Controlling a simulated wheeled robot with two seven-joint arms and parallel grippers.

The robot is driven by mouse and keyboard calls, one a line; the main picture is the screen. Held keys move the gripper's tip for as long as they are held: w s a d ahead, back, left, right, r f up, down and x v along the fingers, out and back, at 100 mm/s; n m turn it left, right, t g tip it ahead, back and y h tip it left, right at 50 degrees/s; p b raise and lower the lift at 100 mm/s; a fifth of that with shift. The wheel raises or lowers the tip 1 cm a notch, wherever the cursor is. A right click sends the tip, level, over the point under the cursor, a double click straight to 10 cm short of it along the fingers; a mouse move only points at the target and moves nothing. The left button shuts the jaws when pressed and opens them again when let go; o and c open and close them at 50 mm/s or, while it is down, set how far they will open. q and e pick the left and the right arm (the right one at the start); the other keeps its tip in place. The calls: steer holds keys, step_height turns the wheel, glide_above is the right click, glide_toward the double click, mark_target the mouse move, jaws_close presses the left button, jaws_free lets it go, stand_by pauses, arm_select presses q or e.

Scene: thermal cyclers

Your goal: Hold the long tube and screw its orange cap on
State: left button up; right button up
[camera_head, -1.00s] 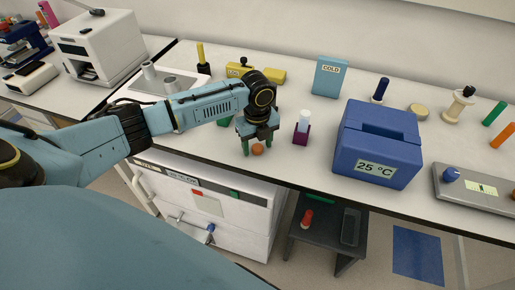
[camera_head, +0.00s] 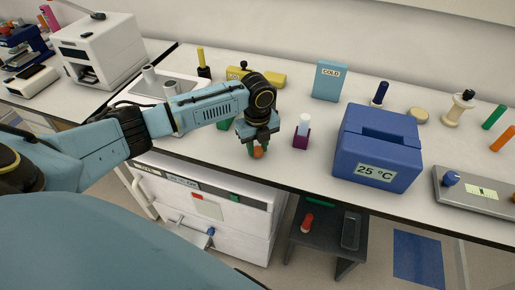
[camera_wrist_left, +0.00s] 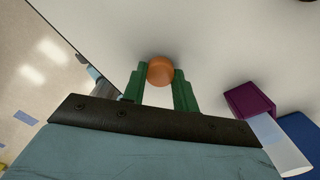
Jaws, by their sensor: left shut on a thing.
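The orange cap (camera_head: 258,153) is at the bench's front edge, between the green fingers of my left gripper (camera_head: 257,148). In the left wrist view the cap (camera_wrist_left: 160,70) shows as a round orange shape at the tips of the left gripper (camera_wrist_left: 160,78), which is shut on it. The long tube (camera_head: 304,121), pale and whitish, stands upright in a purple holder (camera_head: 301,140) just right of the gripper. The left wrist view also shows the tube (camera_wrist_left: 279,146) and the holder (camera_wrist_left: 249,100), apart from the fingers. My right gripper is in neither view.
A blue 25 °C box (camera_head: 376,146) stands right of the holder. A blue COLD box (camera_head: 329,80) and a yellow block (camera_head: 268,78) are farther back. A grey device with a blue knob (camera_head: 451,176) is at the right. Bare bench lies behind the holder.

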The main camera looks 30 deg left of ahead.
mark_target(261, 152)
arm_select(q)
step_height(261, 152, up, 10)
steer(key=shift+f, duration=0.25)
stand_by(0.3)
steer(key=s+d+r+n+b, duration=0.1)
steer(key=d+n, duration=0.3)
steer(key=n, duration=0.8)
steer(key=s+d+n+b, duration=0.3)
steer(key=s+d+n, duration=0.1)
steer(key=n, duration=0.8)
steer(key=shift+s+d+r, duration=0.2)
steer(key=shift+d+r, duration=0.2)
steer(key=shift+d, duration=0.1)
